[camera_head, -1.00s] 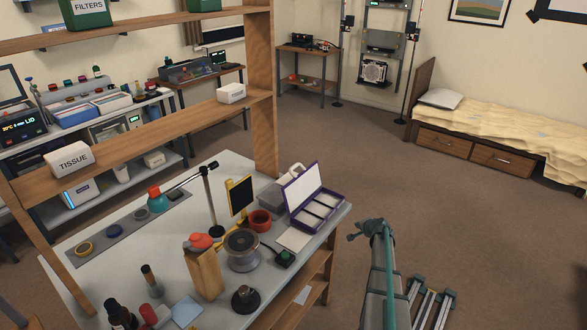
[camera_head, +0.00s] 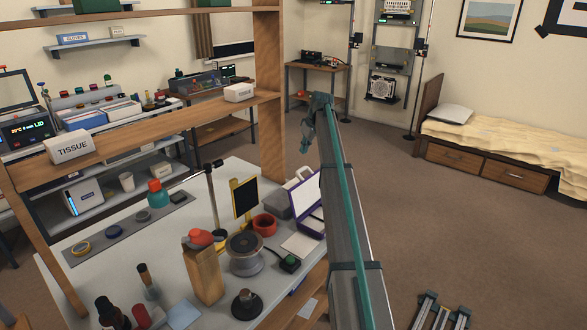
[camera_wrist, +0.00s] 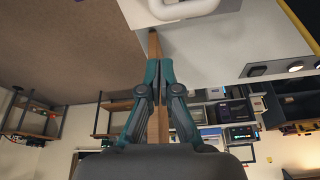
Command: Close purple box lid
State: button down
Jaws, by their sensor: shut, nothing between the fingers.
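The purple box (camera_head: 307,205) sits near the right edge of the grey workbench in the head view. Its white-lined lid (camera_head: 305,194) stands raised and open. My arm crosses in front of the box and hides its right part. My gripper (camera_head: 305,147) hangs above and behind the box in the head view, apart from it. In the wrist view my gripper (camera_wrist: 159,66) is shut and empty, its fingers together. The purple box cannot be made out in the wrist view.
A wooden shelf post (camera_head: 269,100) rises behind the bench.

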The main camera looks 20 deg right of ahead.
jog(key=a+r+n+g, duration=0.1)
jog(key=a+r+n, duration=0.1)
jog(key=a+r, duration=0.1)
notch_tip(320, 180, down, 9)
jog(key=p, duration=0.3)
jog(key=shift+s+f+p, duration=0.2)
jog(key=shift+s+p, duration=0.1)
jog(key=shift+s, duration=0.1)
jog(key=shift+s, duration=0.1)
